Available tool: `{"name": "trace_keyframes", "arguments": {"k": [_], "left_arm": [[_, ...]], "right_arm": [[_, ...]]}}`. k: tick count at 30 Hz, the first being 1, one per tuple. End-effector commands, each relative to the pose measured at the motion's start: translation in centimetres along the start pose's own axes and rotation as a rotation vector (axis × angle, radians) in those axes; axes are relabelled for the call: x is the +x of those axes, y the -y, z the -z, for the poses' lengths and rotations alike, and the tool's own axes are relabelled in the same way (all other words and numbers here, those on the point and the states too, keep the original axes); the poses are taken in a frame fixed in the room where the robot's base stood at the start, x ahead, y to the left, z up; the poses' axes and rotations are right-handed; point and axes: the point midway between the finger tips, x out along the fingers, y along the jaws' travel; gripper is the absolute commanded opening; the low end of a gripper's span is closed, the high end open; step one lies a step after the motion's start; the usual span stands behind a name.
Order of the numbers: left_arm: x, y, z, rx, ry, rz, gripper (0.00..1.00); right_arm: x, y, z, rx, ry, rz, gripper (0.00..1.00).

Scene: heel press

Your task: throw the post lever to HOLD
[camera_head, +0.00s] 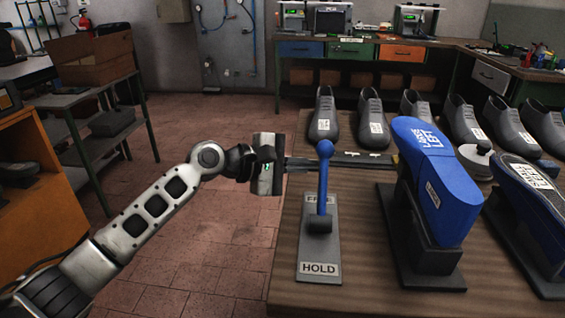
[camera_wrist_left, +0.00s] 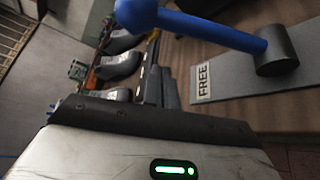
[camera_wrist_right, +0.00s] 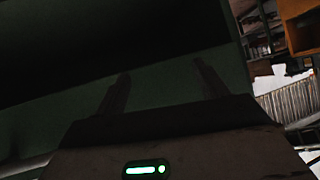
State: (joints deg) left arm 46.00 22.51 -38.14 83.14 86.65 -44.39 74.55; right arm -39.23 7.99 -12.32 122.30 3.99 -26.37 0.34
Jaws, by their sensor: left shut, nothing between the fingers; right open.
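The post lever (camera_head: 322,185) is a blue rod with a ball knob on a dark pivot block. It stands on a grey plate (camera_head: 305,248) with HOLD on the near end and FREE on the far end. The rod overlaps the FREE label and appears to lean toward that end; the lever (camera_wrist_left: 215,28) also crosses the left wrist view. My left gripper (camera_head: 312,163) is shut and empty, its fingers pointing right at the far side of the lever, partly behind the rod; contact cannot be told. My right gripper (camera_wrist_right: 162,85) is open and empty, seen only in its dark wrist view.
A blue shoe form (camera_head: 437,180) on a black stand is right of the lever. Another form (camera_head: 530,185) stands farther right. Several grey shoes (camera_head: 369,120) line the table's far edge. A dark bar (camera_head: 362,160) lies behind the lever. Open floor is left of the table (camera_head: 350,296).

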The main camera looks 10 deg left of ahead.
Motion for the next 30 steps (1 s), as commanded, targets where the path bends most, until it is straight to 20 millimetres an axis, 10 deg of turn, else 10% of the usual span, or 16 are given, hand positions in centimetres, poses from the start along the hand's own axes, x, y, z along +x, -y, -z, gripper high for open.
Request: {"name": "trace_keyframes", "arguments": {"k": [9,30], "left_arm": [[-1.3,-0.1,-3.4,0.002,0.0,0.001,0.0],[-1.7,0.0,-4.1,0.038,0.0,-0.024,0.0]], "right_arm": [[-0.5,-0.1,0.7,-0.02,0.011,-0.008,0.72],[-0.4,-0.2,0.5,-0.026,0.015,-0.009,0.72]]}}
